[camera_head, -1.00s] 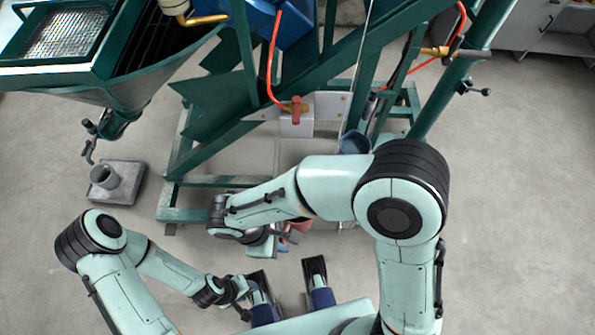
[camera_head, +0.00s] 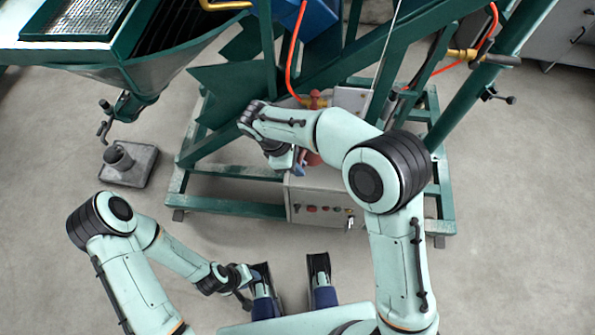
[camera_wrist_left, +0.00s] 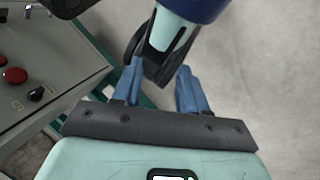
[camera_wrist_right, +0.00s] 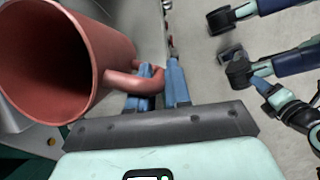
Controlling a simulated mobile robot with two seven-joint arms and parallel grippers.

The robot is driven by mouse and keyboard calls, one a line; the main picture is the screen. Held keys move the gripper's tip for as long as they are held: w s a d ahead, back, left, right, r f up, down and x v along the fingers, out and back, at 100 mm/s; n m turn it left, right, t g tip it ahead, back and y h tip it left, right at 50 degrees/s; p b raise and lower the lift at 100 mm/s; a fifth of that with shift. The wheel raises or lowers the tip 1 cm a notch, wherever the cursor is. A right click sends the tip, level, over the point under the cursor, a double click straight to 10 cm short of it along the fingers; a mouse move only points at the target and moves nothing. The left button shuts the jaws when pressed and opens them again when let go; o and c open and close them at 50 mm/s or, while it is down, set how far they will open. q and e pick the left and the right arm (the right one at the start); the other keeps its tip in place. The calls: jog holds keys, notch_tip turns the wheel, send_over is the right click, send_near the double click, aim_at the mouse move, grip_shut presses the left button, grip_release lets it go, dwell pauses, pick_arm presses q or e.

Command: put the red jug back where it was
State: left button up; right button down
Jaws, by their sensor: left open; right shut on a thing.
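The red jug (camera_wrist_right: 95,75) fills the left of the right wrist view, its open mouth facing the camera. My right gripper (camera_wrist_right: 160,72) is shut on the jug's handle. In the head view the jug (camera_head: 313,158) is mostly hidden by my right arm, and my right gripper (camera_head: 300,163) is above the grey control box. I cannot tell whether the jug touches anything below. My left gripper (camera_wrist_left: 160,80) is open and empty, its blue fingers apart; in the head view it hangs low at the left of my base (camera_head: 246,298).
The grey control box (camera_head: 310,200) with buttons stands within the machine's green frame (camera_head: 230,208). Floor is clear at the right and lower left.

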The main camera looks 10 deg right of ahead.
notch_tip(320, 180, down, 5)
jog(key=shift+b, duration=0.6)
jog(key=shift+w+f, duration=0.15)
jog(key=shift+f, duration=0.15)
pick_arm(q)
jog(key=shift+w+a+f+t, duration=0.2)
jog(key=shift+w+a+f, duration=0.1)
jog(key=shift+w+f, duration=0.25)
jog(key=shift+w+a+f+t, duration=0.25)
jog(key=shift+w+f, duration=0.2)
jog(key=shift+w, duration=0.15)
pick_arm(e)
jog(key=shift+r, duration=0.1)
jog(key=c, duration=1.1)
grip_release()
jog(key=shift+f, duration=0.2)
jog(key=shift+o, duration=0.2)
